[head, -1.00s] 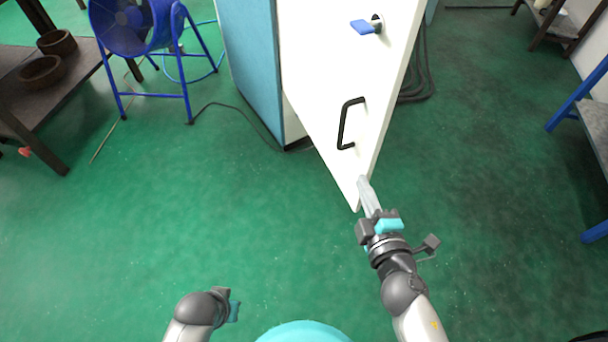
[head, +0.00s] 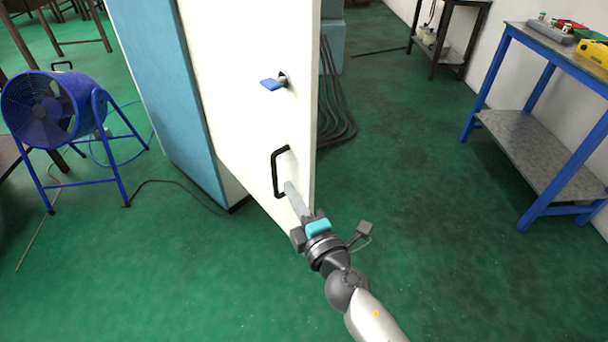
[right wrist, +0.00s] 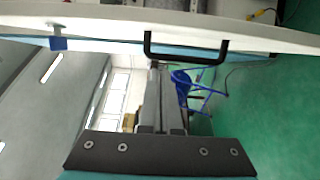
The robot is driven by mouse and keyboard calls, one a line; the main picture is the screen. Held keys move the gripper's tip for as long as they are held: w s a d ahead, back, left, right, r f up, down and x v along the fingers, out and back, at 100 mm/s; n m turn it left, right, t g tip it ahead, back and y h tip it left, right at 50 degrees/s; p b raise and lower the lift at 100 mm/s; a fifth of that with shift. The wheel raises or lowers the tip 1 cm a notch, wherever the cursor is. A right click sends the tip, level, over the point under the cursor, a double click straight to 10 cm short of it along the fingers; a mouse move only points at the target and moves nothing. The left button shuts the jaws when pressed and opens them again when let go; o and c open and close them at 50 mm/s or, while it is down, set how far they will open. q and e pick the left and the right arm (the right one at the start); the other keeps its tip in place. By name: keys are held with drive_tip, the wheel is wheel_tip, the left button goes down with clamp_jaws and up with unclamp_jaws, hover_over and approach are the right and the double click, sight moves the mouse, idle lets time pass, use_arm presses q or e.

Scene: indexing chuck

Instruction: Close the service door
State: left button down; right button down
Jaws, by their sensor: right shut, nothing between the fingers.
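The white service door (head: 240,110) stands open from the blue-sided cabinet (head: 165,90) in the head view. It has a black bar handle (head: 276,174) low down and a blue latch (head: 272,84) above. My right gripper (head: 289,188) is shut and empty, its fingertips close to the lower end of the handle near the door's free edge. In the right wrist view the door (right wrist: 110,30) runs across the top, with the handle (right wrist: 186,56) just ahead of the fingers (right wrist: 155,75). I cannot tell whether they touch. My left gripper is out of the picture.
A blue fan (head: 45,108) stands on the floor at left, with a cable (head: 175,184) running to the cabinet. Dark hoses (head: 338,110) hang behind the door. A blue-framed bench (head: 540,150) stands at right. The green floor between is clear.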

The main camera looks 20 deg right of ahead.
sight(305, 179)
drive_tip(key=shift+w+d, duration=1.65)
drive_tip(key=shift+d, duration=0.15)
